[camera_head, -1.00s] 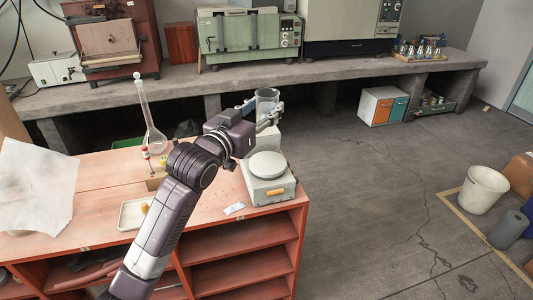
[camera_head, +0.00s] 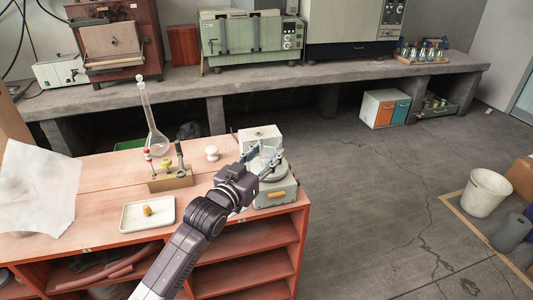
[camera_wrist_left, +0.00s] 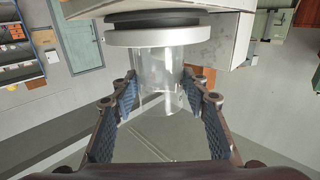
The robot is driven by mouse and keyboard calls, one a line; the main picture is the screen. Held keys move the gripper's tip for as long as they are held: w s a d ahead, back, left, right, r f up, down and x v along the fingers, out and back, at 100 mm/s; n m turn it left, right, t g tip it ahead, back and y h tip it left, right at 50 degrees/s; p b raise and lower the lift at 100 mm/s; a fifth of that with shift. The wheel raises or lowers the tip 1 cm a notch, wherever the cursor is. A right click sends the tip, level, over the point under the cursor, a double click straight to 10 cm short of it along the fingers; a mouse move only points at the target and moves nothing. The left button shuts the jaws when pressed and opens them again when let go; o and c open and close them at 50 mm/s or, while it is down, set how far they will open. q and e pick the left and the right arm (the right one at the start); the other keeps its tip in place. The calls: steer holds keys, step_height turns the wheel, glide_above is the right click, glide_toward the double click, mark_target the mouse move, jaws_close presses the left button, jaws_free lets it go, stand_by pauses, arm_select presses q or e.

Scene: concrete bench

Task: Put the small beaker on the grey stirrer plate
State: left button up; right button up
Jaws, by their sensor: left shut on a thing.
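The small clear glass beaker (camera_head: 267,154) is held upright between the fingers of my left gripper (camera_head: 264,159). It stands over the grey stirrer plate (camera_head: 262,201), a pale box with a round top and a yellow front knob, at the bench's right end. My gripper and wrist hide part of the round top. In the left wrist view the beaker (camera_wrist_left: 158,82) sits between the two blue-padded fingers (camera_wrist_left: 163,95). One end of it meets or nearly meets the pale round disc (camera_wrist_left: 150,38); I cannot tell whether they touch. My right gripper is not in view.
A white box (camera_head: 258,134) stands just behind the stirrer. To the left are a small white jar (camera_head: 211,153), a wooden holder (camera_head: 170,180), a tray (camera_head: 130,216) and a tall flask (camera_head: 155,140). The red bench's right edge is close to the stirrer.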

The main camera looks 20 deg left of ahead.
arm_select(q)
steer(key=shift+f, duration=0.1)
steer(key=o, duration=1.2)
steer(key=shift+o, duration=0.3)
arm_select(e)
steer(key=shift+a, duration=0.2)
arm_select(q)
steer(key=s+a+b, duration=0.1)
steer(key=s+a, duration=0.1)
steer(key=s, duration=0.9)
steer(key=shift+s+r+b, duration=0.2)
steer(key=shift+s+b, duration=0.2)
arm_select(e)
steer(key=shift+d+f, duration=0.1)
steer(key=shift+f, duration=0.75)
arm_select(q)
steer(key=shift+a, duration=0.1)
